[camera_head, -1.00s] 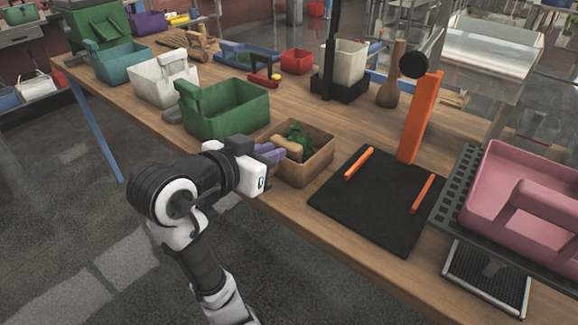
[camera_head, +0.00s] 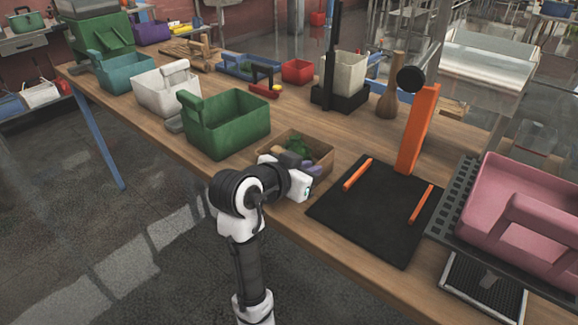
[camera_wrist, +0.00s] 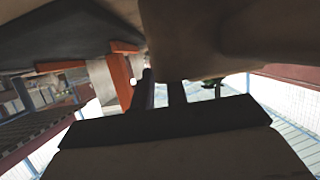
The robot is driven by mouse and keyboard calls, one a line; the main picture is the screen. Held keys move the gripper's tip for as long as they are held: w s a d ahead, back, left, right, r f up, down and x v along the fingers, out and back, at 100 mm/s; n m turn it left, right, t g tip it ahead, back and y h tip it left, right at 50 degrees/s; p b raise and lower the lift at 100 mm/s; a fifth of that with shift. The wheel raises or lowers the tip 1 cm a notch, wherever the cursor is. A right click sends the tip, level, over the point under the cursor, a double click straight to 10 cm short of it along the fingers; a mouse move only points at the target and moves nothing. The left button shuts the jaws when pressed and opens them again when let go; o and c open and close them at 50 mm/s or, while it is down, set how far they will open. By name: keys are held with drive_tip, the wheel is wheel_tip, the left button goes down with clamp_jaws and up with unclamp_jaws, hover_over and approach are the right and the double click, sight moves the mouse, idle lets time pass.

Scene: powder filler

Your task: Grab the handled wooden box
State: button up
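The wooden box (camera_head: 325,163) is a small brown open box near the table's front edge, right of the green box. A dark green item (camera_head: 297,145) shows inside it. My gripper (camera_head: 290,160) is at the box's front side and covers its front wall and any handle there. In the wrist view a large brown surface (camera_wrist: 220,35), possibly the box, fills the top close to the camera. The two dark fingers (camera_wrist: 163,90) show with a narrow gap, and their tips meet or pass behind that surface. Whether they grip anything is unclear.
A green handled box (camera_head: 235,132) stands left of the wooden box, with white (camera_head: 160,97) and teal (camera_head: 120,80) boxes beyond. A black mat (camera_head: 365,225) with orange bars lies to the right. An orange post (camera_head: 417,130) rises behind the mat. A pink bin (camera_head: 500,175) stands far right.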

drive_tip(key=shift+x, duration=1.2)
clamp_jaws()
drive_tip(key=shift+r, duration=0.15)
